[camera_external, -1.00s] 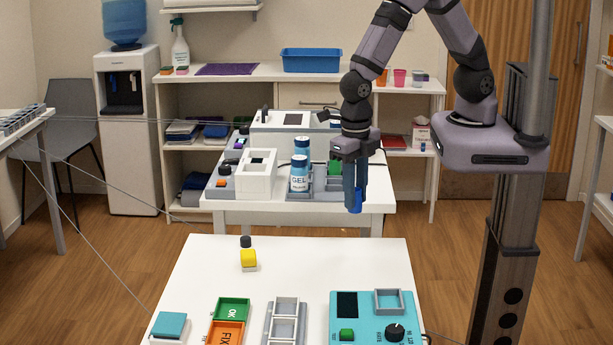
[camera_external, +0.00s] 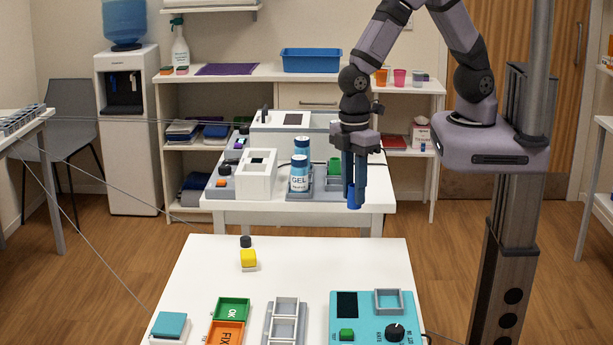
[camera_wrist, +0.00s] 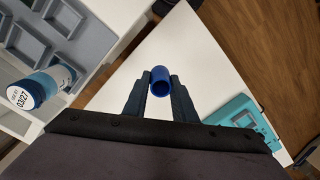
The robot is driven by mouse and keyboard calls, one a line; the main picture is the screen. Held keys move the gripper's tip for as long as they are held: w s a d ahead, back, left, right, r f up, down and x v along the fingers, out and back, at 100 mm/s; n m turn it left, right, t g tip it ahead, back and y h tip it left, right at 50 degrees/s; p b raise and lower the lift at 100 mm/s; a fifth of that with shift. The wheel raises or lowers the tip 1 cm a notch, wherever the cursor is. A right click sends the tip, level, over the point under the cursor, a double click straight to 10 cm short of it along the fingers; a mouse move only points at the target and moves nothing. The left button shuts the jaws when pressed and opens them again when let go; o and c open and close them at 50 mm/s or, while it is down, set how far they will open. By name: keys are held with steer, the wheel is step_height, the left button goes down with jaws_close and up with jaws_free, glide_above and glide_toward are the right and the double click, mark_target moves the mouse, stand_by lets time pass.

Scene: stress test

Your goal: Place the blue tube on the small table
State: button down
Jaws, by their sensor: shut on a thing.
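The blue tube (camera_external: 354,199) is held between the fingers of my gripper (camera_external: 354,185), and its lower end sticks out below the fingertips. In the wrist view the tube (camera_wrist: 160,82) shows as a round open blue end between the two fingertips (camera_wrist: 160,88). The gripper is shut on it, in the air by the right front of the far white table (camera_external: 250,205). A small white table (camera_external: 320,265) stands nearer, in front of the gripper. In the wrist view a white tabletop (camera_wrist: 205,65) lies below the tube; the tube looks clear of it.
Blue-capped bottles (camera_external: 299,178) stand on the far table left of my gripper.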

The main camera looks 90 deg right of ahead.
steer(key=w+d+m, duration=0.2)
steer(key=d, duration=0.3)
steer(key=w+d+r+m, duration=0.1)
steer(key=w+d+m, duration=0.1)
steer(key=d, duration=0.3)
steer(key=w+d+r+m, duration=0.1)
steer(key=w+d+m, duration=0.1)
steer(key=d, duration=0.4)
steer(key=shift+w+m, duration=0.15)
steer(key=shift+m, duration=0.55)
steer(key=shift+a, duration=0.1)
steer(key=shift+r, duration=0.55)
step_height(320, 180, up, 7)
steer(key=s+d+m+p, duration=0.2)
steer(key=d+m+p, duration=0.4)
steer(key=d, duration=0.9)
steer(key=shift+m, duration=0.5)
step_height(320, 180, down, 5)
steer(key=shift+a+f+b, duration=0.15)
steer(key=shift+b, duration=0.5)
